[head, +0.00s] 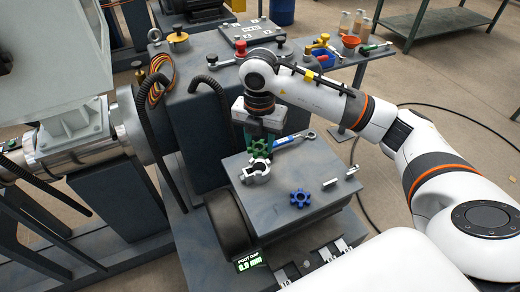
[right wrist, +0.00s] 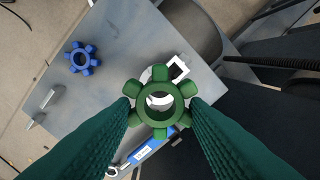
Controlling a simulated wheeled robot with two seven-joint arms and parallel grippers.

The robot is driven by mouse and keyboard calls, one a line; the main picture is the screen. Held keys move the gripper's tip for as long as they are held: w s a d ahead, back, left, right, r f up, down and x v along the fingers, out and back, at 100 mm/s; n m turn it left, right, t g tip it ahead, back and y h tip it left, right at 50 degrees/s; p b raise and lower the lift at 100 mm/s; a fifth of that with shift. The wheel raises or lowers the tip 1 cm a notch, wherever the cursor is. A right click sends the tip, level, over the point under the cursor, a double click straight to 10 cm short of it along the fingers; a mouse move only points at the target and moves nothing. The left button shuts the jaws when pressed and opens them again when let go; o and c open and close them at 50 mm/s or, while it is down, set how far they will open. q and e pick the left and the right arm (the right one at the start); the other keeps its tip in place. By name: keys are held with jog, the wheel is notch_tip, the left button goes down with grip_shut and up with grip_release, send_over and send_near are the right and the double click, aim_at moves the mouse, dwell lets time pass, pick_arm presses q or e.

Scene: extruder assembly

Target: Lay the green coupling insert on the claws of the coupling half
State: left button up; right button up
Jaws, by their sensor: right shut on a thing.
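My right gripper (head: 257,140) is shut on the green coupling insert (head: 260,148), a star-shaped ring with rounded lobes. In the right wrist view the insert (right wrist: 142,103) sits between the two green fingers, its hole facing the camera. The pale metal coupling half (head: 256,173) stands on the grey table top, just below and in front of the insert in the head view. In the right wrist view the coupling half (right wrist: 178,68) lies behind the insert, partly hidden by it; white shows through the hole. I cannot tell whether they touch. My left gripper is not in view.
A blue star-shaped insert (head: 299,198) lies on the grey table top (head: 290,165). Small silver parts (head: 348,172) lie near its right edge. A blue-handled wrench (head: 290,138) lies at the back. Black hoses (head: 222,110) rise to the left.

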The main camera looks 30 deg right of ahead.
aim_at(260, 155)
jog(key=shift+f, duration=0.45)
jog(key=shift+w+d+f, duration=0.1)
jog(key=shift+f, duration=0.25)
notch_tip(260, 155, down, 3)
jog(key=shift+f+p, duration=0.1)
jog(key=shift+p, duration=0.25)
jog(key=shift+f+b, duration=0.4)
jog(key=shift+f, duration=0.1)
jog(key=o, duration=0.9)
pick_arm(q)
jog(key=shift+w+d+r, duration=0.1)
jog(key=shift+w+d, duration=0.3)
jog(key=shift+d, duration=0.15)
pick_arm(e)
jog(key=shift+o, duration=0.2)
jog(key=shift+r, duration=0.1)
